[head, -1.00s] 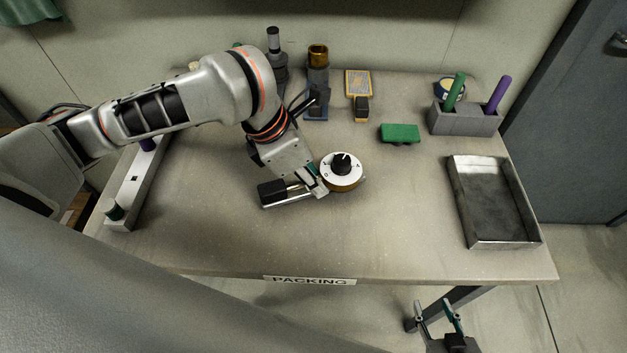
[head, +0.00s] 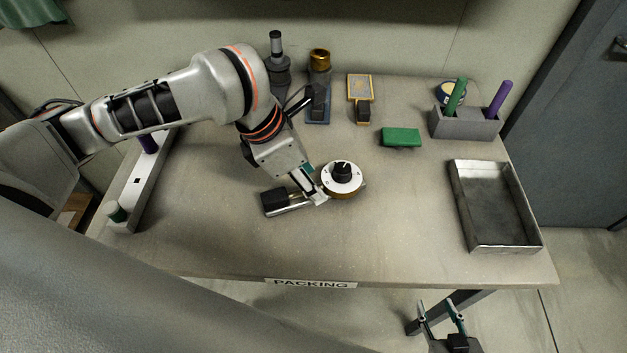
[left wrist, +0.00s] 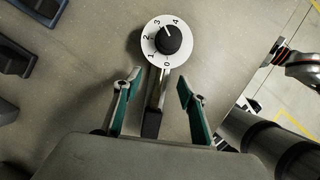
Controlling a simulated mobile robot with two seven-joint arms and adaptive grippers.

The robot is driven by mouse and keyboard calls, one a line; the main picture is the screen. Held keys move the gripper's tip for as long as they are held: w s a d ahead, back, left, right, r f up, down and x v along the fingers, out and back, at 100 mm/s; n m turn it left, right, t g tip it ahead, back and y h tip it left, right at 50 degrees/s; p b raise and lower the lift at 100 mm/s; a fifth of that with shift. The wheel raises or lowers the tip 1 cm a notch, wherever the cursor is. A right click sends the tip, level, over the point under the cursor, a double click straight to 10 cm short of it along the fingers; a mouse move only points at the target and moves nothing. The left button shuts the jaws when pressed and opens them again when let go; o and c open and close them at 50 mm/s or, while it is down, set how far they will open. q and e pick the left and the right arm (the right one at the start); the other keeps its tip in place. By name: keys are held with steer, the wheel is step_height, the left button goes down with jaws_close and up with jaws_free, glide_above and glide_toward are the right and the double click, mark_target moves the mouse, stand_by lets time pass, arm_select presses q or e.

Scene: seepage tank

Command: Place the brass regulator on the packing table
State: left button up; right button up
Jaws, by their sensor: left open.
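The brass regulator (head: 343,191) has a brass body, a white numbered dial and a black knob. It appears to rest on the packing table (head: 400,240), left of the table's middle. A metal stem with a black end (head: 274,202) runs from it to the left. In the left wrist view the regulator's dial (left wrist: 168,42) is ahead of the fingers, with the stem between them. My left gripper (head: 310,190) is open around the stem, close beside the dial; it also shows in the left wrist view (left wrist: 160,92). My right gripper (head: 437,312) is open and empty, below the table's front edge.
A metal tray (head: 497,247) lies at the right. Behind are a grey holder (head: 464,124) with green and purple rods, a green block (head: 401,137), a yellow-framed item (head: 360,87) and upright fittings (head: 319,70). A pale rail (head: 140,190) lies at the left. The front middle is clear.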

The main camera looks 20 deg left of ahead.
arm_select(q)
steer(key=p+v, duration=0.2)
steer(key=v, duration=0.7)
steer(key=shift+r, duration=0.25)
steer(key=shift+s+a, duration=0.1)
